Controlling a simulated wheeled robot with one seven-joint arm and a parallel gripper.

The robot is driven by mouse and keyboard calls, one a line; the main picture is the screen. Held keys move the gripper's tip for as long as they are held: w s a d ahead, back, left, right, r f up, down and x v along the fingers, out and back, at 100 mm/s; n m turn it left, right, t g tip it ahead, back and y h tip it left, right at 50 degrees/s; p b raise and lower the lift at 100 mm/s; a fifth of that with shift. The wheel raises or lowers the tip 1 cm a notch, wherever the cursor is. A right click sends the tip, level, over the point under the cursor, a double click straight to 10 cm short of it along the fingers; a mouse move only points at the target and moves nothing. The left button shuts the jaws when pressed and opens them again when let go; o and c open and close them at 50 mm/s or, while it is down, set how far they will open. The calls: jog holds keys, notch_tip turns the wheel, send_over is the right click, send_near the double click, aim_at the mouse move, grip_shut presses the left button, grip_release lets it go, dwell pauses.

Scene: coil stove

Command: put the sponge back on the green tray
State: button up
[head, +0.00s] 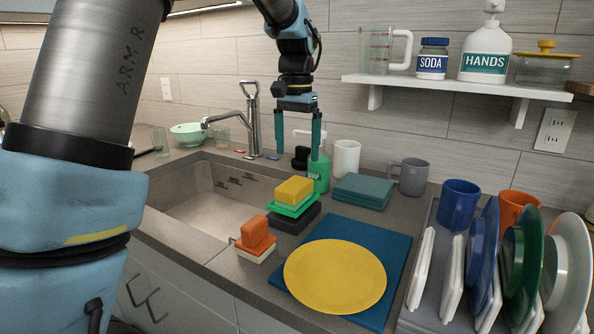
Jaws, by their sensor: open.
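A yellow sponge-like block (294,188) lies on a green tray (290,209) on the counter, right of the sink; a black block (297,222) shows beneath the tray. An orange block (257,232), which could also be a sponge, sits on a cream base (254,253) nearer the front. My gripper (299,160) points down with its two fingers spread and nothing between them that I can tell is held. It appears above and behind the yellow block, in front of the green soap bottle (318,175). Its exact height over the counter is unclear.
A sink (200,205) with a faucet (245,115) lies left. A yellow plate (335,277) rests on a blue mat (394,250). Folded teal cloths (362,191), a white mug (346,158) and a grey mug (411,177) stand behind. A crowded dish rack (428,225) fills the right.

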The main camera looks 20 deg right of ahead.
jog(key=a+f+n, duration=0.2)
jog(key=a+f, duration=0.1)
jog(key=a, duration=0.5)
jog(key=a+f+n, duration=0.2)
jog(key=a, duration=0.6)
jog(key=s+a+f+n, duration=0.2)
jog(key=s+a+f, duration=0.2)
jog(key=a, duration=0.3)
jog(key=s+a+f+n+t, duration=0.1)
jog(key=s+a+f+n, duration=0.2)
jog(key=a, duration=0.5)
jog(key=s+f, duration=0.1)
jog(key=s, duration=0.1)
jog(key=shift+s+t, duration=0.3)
jog(key=shift+s, duration=0.1)
